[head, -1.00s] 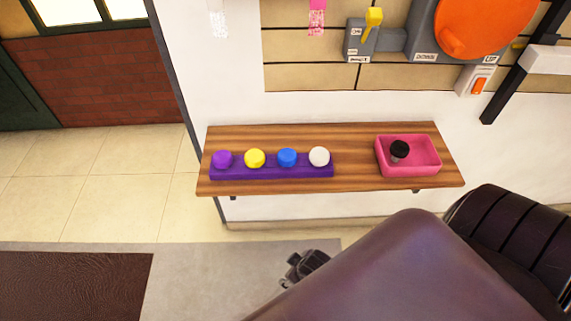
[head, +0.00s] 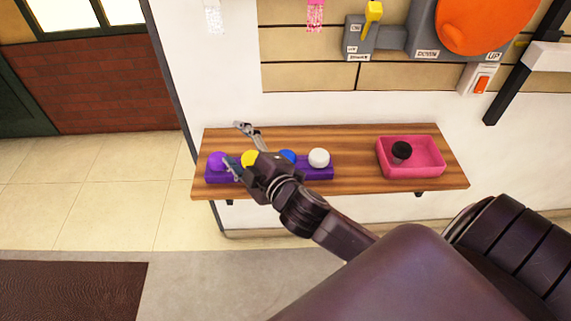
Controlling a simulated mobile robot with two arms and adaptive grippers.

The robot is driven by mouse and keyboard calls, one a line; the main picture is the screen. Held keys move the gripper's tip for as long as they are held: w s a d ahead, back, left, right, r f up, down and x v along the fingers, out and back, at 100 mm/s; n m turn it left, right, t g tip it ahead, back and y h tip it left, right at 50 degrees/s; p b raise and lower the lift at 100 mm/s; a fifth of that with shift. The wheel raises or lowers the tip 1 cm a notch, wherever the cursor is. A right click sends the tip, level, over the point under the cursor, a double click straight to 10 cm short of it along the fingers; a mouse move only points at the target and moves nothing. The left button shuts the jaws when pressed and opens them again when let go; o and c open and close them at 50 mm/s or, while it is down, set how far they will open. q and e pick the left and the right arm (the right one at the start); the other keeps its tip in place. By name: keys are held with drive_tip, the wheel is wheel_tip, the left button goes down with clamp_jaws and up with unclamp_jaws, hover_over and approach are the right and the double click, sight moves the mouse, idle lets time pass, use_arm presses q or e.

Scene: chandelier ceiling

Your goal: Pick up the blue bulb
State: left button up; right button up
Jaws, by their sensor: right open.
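The blue bulb (head: 289,156) sits in a purple holder (head: 318,174) on a wooden wall shelf. My right gripper's wrist hides part of it. A purple bulb (head: 217,160), a yellow bulb (head: 249,158) and a white bulb (head: 319,158) sit in the same row. My right gripper (head: 235,146) is open and empty over the holder's left part. Its fingers point left, one near the purple bulb and one farther back. Whether it touches a bulb cannot be told. My left gripper is not in view.
A pink tray (head: 436,170) with a black round object (head: 402,150) stands at the right of the wooden shelf (head: 355,140). On the wall above are a grey box with a yellow lever (head: 373,14), an orange disc (head: 485,22) and a switch (head: 481,84). The shelf's middle is clear.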

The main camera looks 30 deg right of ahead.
drive_tip(key=w+a+r+n+g+y, duration=0.2)
drive_tip(key=a+r+n+y, duration=1.1)
drive_tip(key=n, duration=1)
drive_tip(key=n+g+h, duration=0.9)
drive_tip(key=n+g, duration=0.4)
drive_tip(key=n, duration=0.3)
approach(287, 155)
wheel_tip(287, 155, down, 2)
drive_tip(key=a, duration=0.2)
drive_tip(key=shift+m, duration=0.3)
drive_tip(key=x, duration=0.2)
drive_tip(key=p+x, duration=0.1)
drive_tip(key=x, duration=0.1)
drive_tip(key=d+p+x, duration=0.1)
drive_tip(key=x, duration=0.1)
drive_tip(key=shift+a+f, duration=0.15)
drive_tip(key=shift+f, duration=0.2)
drive_tip(key=shift+a+f, duration=0.1)
drive_tip(key=shift+f, duration=0.25)
